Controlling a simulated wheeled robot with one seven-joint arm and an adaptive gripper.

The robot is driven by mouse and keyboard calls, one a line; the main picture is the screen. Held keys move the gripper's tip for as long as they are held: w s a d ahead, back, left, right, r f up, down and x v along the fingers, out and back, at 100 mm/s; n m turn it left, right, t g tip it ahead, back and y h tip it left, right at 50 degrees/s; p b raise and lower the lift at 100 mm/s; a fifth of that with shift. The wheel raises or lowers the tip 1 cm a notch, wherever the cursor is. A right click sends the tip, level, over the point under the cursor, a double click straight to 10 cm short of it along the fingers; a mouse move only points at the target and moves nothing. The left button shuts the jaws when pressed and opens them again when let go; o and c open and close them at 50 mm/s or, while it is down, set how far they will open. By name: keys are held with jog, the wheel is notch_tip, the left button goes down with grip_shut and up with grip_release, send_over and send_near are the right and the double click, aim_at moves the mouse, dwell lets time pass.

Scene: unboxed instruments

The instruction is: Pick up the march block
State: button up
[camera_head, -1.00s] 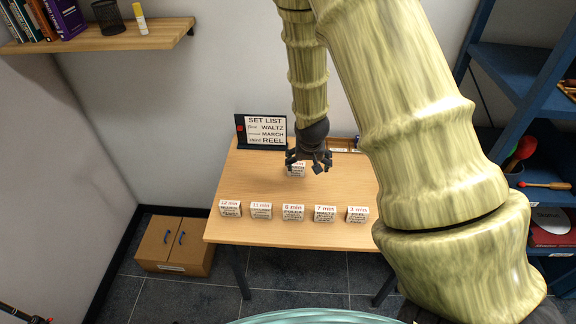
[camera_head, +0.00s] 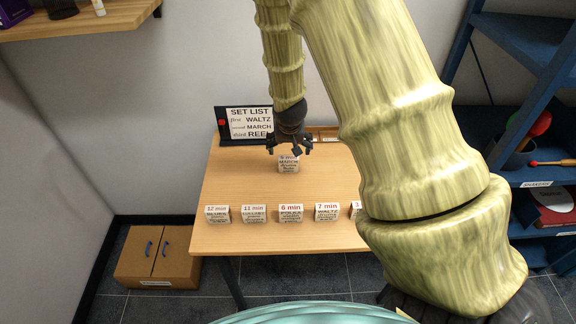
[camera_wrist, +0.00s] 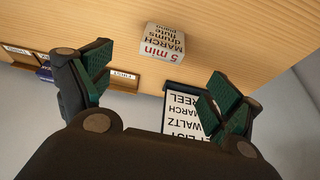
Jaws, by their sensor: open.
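The march block (camera_head: 289,164) is a small white block with a red "5 min" line and the word MARCH. It stands on the table below my gripper (camera_head: 289,147). In the wrist view the march block (camera_wrist: 163,46) sits upside down near the top centre, apart from the fingers. My gripper (camera_wrist: 152,85) is open, with its dark green finger pads wide apart and nothing between them. In the head view the fingers hover above and around the block's top edge, and I cannot tell whether they touch it.
A front row holds several similar blocks, including a polka block (camera_head: 291,213) and a waltz block (camera_head: 326,212). The set list board (camera_head: 250,124) stands at the table's back, beside a wooden tray (camera_wrist: 125,80) with labels. The table (camera_head: 235,185) is clear between march block and row.

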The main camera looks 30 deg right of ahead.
aim_at(289, 158)
jog(key=shift+p+x, duration=1.85)
jog(key=shift+x, duration=3.35)
jog(key=shift+a, duration=0.15)
jog(key=c, duration=1.1)
